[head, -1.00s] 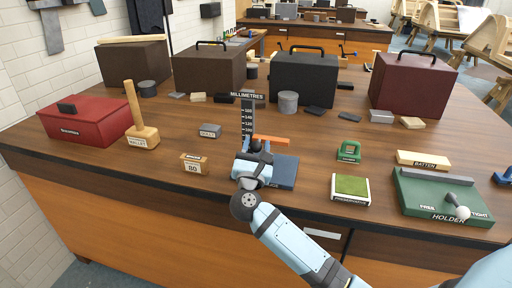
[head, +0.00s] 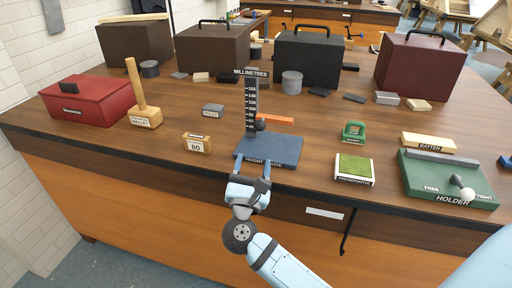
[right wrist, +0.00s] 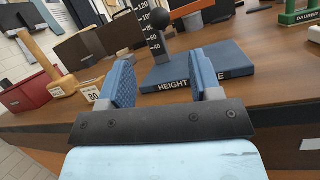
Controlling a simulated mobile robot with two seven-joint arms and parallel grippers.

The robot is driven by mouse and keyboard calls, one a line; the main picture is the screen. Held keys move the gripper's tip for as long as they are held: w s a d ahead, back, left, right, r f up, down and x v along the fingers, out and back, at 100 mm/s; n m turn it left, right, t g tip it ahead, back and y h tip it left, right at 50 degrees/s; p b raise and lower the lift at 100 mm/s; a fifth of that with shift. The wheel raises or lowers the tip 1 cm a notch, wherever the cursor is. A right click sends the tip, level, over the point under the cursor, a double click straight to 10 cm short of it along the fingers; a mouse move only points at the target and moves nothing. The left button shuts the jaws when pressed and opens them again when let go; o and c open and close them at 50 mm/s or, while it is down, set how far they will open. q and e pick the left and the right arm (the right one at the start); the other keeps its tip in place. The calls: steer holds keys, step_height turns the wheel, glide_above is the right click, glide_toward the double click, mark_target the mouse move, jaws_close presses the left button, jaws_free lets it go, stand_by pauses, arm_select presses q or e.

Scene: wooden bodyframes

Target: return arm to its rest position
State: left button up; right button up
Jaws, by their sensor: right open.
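My right gripper (head: 254,172) is open and empty at the front edge of the bench. Its fingertips point at the blue-grey base of the height gauge (head: 272,151), just in front of it. In the right wrist view the two blue finger pads (right wrist: 160,82) stand wide apart with nothing between them, and the gauge base (right wrist: 222,66) lies beyond them. The gauge has an upright millimetre scale and a dark round knob (head: 260,125). My right arm comes in from the bottom right of the head view. My left gripper is not in view.
On the wooden bench (head: 310,181) stand a mallet (head: 143,112), an 80 block (head: 197,143), a red box (head: 90,102), a green-topped preservative pad (head: 354,168), and a green holder (head: 445,184). Large cases stand behind. The space in front of the bench edge is free.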

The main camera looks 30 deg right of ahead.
steer(key=shift+v, duration=1)
